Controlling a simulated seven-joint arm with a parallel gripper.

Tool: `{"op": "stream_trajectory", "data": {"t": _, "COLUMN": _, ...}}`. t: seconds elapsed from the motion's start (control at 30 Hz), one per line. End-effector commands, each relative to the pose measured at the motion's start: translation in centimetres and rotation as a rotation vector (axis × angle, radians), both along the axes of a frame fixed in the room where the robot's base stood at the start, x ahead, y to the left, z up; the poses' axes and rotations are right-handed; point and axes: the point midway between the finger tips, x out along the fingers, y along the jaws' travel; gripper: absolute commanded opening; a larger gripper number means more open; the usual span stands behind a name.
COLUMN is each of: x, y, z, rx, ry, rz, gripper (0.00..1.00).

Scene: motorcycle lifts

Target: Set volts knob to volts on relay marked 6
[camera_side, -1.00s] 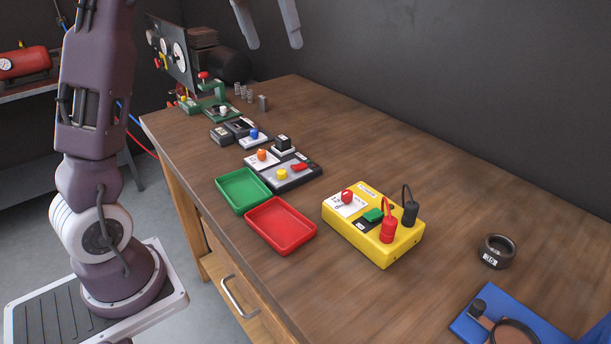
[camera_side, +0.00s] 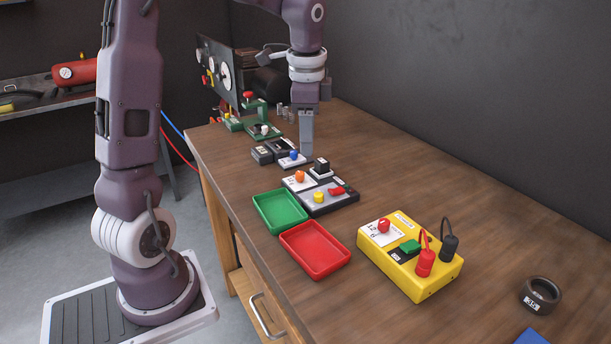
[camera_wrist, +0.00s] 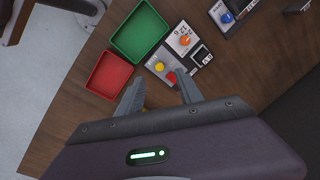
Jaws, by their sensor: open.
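A tester unit (camera_side: 345,198) carries an orange knob (camera_side: 300,176) on a white panel, a yellow button (camera_side: 318,197) and a red switch (camera_side: 337,190). A black cube-shaped relay (camera_side: 321,165) sits on a white base at its back edge. In the wrist view the orange knob (camera_wrist: 185,40) is on a panel printed 12 and 6, beside the black relay (camera_wrist: 201,54); its marking and the knob's setting are too small to read surely. My gripper (camera_side: 306,150) points down above the bench behind this unit, apart from it. In the wrist view my gripper (camera_wrist: 158,90) is open and empty.
A green tray (camera_side: 281,211) and a red tray (camera_side: 315,250) lie in front. A yellow box (camera_side: 410,272) with a red knob and plugs stands right. A blue-knob unit (camera_side: 293,159) and dark blocks (camera_side: 262,155) are near my gripper.

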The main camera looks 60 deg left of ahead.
Motion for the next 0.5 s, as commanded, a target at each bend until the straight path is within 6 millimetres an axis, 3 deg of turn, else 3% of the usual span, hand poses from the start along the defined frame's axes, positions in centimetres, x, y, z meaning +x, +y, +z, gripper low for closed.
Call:
{"op": "stream_trajectory", "data": {"t": 0.03, "x": 1.3, "y": 2.7, "z": -1.9, "rx": -0.028, "ry": 0.037, "rz": -0.039, "gripper": 0.43}}
{"op": "stream_trajectory", "data": {"t": 0.1, "x": 2.4, "y": 5.7, "z": -4.0, "rx": -0.06, "ry": 0.069, "rz": -0.101, "gripper": 0.43}}
{"op": "stream_trajectory", "data": {"t": 0.2, "x": 3.1, "y": 8.3, "z": -6.1, "rx": -0.093, "ry": 0.089, "rz": -0.158, "gripper": 0.43}}
{"op": "stream_trajectory", "data": {"t": 0.37, "x": 3.3, "y": 9.2, "z": -8.1, "rx": -0.108, "ry": 0.096, "rz": -0.183, "gripper": 0.43}}
{"op": "stream_trajectory", "data": {"t": 0.5, "x": 3.2, "y": 9.1, "z": -11.0, "rx": -0.107, "ry": 0.095, "rz": -0.182, "gripper": 0.43}}
